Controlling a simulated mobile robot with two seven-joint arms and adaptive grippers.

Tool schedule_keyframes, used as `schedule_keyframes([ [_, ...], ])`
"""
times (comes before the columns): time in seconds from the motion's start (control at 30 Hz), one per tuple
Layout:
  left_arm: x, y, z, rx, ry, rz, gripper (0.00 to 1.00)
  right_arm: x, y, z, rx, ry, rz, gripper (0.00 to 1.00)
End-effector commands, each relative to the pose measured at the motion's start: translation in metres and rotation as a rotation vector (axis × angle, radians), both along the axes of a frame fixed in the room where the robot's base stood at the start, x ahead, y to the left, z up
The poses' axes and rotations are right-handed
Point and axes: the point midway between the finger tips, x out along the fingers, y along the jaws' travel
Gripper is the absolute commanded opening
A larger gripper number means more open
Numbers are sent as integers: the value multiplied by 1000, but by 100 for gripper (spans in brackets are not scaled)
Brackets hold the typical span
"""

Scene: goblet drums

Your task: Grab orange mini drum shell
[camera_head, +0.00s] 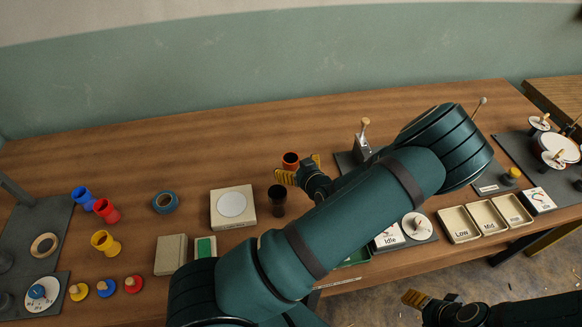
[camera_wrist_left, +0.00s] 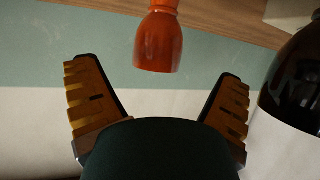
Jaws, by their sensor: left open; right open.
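My right gripper (camera_head: 418,300) is open and empty at the lower right, off the table's front edge.
A dark brown shell (camera_head: 277,200) stands close to the left gripper and also shows at the wrist view's right edge (camera_wrist_left: 297,82). Blue (camera_head: 83,197), red (camera_head: 106,211) and yellow (camera_head: 105,243) shells stand further left.

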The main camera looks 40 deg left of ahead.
Motion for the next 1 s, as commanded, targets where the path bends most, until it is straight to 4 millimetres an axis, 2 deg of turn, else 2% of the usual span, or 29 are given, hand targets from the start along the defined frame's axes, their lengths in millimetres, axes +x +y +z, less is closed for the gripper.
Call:
schedule_keyframes([
  [0.17,4,9,-4,0,0,1,94,0,0,-1,0,0,0,59],
  [0.5,21,44,-23,1,1,1,94,0,0,-2,0,0,0,59],
  [0.8,23,48,-24,-1,0,0,94,0,0,-2,-1,0,0,59],
  [0.83,23,48,-24,-1,0,0,88,0,0,-2,-1,0,0,59],
  [0.87,23,48,-24,-1,0,0,77,0,0,-2,-1,0,0,59],
  [1.0,23,48,-24,-1,0,0,28,0,0,-2,0,0,0,59],
])
